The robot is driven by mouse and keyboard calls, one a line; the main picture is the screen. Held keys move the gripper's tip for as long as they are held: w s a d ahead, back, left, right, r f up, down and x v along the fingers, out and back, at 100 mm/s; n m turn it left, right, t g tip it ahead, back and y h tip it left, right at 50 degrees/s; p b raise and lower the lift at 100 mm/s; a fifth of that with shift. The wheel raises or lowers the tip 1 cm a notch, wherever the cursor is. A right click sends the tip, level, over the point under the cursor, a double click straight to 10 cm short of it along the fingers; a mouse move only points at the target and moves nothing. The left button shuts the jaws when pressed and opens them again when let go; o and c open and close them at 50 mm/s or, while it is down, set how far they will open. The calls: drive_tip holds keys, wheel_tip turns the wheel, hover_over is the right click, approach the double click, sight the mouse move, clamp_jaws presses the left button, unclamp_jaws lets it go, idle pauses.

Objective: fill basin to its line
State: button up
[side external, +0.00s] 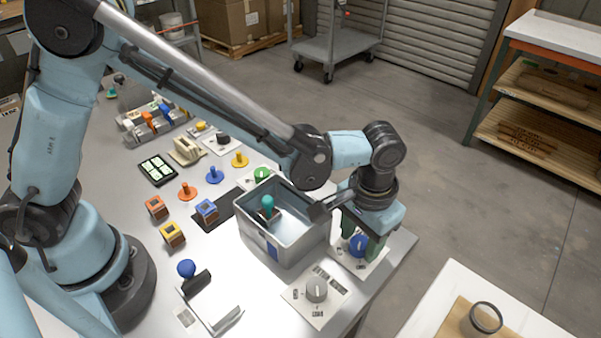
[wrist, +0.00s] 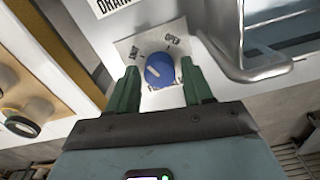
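The grey metal basin (side external: 248,234) stands near the right end of the table, with a blue patch on its outer wall. A teal knob-topped object (side external: 268,205) stands inside; the water level is not clear. My gripper (side external: 361,235) points down over the blue knob (side external: 358,244) on a white plate right of the basin. In the wrist view, the blue knob (wrist: 159,70) sits between the green fingers, with a gap on each side. The gripper is open. The plate reads SHUT and OPEN; the knob's pale mark points up-left, towards SHUT. Its lower label is partly hidden.
A grey knob (side external: 316,290) on a white plate stands in front of the basin; a green knob (side external: 262,173) is behind it. A DRAIN label (wrist: 112,4) shows in the wrist view. Colored stampers and blocks stand left of the basin.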

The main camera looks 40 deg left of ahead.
sight(360, 241)
drive_tip(key=c, duration=0.8)
drive_tip(key=shift+n, duration=2.1)
drive_tip(key=o, duration=1.1)
drive_tip(key=shift+c, duration=0.2)
drive_tip(key=shift+r, duration=0.1)
wheel_tip(360, 241, up, 12)
